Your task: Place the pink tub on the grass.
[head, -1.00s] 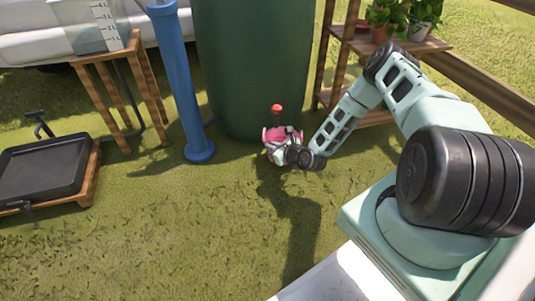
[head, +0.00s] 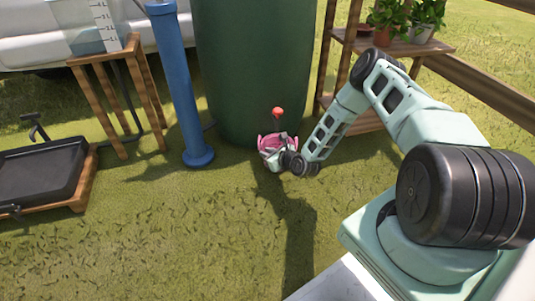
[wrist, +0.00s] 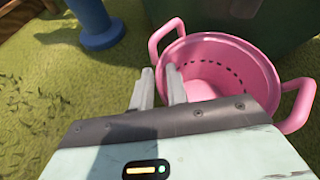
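The pink tub (head: 268,141) is at the foot of the green barrel in the head view, partly covered by my gripper (head: 281,147). In the wrist view the tub (wrist: 245,62) is open at the top, looks empty, and has a row of dark slots inside and a handle on each side. My gripper (wrist: 160,80) straddles its near left rim, one finger outside and one inside, with the wall in the narrow gap. The tub's underside is hidden, so I cannot tell whether it touches the grass (head: 150,240).
The green barrel (head: 250,60) stands right behind the tub, with a red knob (head: 277,112) in front. A blue post (head: 182,90) and wooden stand (head: 108,100) are left; a plant shelf (head: 345,45) is right. Open grass lies in front.

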